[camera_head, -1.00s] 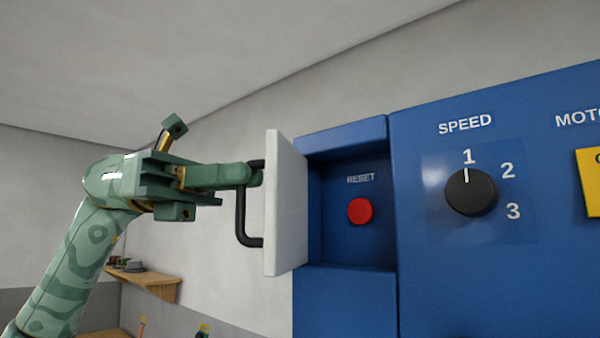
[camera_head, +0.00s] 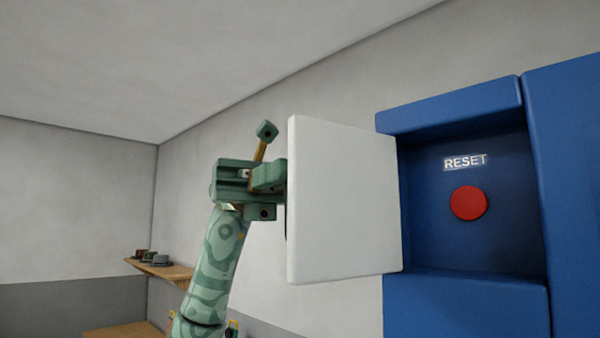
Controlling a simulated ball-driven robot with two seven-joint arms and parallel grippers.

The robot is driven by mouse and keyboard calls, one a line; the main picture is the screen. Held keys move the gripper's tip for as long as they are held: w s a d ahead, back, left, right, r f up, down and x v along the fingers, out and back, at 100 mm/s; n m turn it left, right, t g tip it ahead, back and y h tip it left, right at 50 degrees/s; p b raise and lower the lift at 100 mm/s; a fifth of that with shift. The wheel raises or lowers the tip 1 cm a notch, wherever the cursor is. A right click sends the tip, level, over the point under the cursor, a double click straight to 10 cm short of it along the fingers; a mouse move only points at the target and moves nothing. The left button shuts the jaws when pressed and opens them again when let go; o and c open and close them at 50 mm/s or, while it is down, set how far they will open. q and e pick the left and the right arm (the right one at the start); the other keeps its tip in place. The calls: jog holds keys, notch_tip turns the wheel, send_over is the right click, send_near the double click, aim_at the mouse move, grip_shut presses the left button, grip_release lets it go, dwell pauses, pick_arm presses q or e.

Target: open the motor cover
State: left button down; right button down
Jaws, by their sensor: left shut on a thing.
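The motor cover (camera_head: 342,200) is a white door panel, swung wide open on the left side of a blue recess (camera_head: 520,235). Its inner face is toward me. Inside the recess are a red button (camera_head: 468,203) and a RESET label (camera_head: 465,162). My green left gripper (camera_head: 282,177) is behind the cover's left edge, shut on the cover's handle. The handle and the fingertips are hidden behind the cover. My right gripper is not in view.
The blue cabinet (camera_head: 570,200) fills the right side. A wooden shelf (camera_head: 170,271) with small items hangs on the wall at the lower left, with a wooden surface (camera_head: 125,330) below it. The space left of the cover is free apart from my arm.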

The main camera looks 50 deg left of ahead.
pick_arm(q)
jog(key=shift+w+a+f, duration=0.1)
dwell(0.5)
jog(key=c, duration=1.5)
grip_release()
jog(key=shift+c, duration=0.2)
jog(key=shift+w, duration=0.1)
jog(key=p+v, duration=0.3)
jog(key=v, duration=1.3)
jog(key=shift+w+a, duration=0.1)
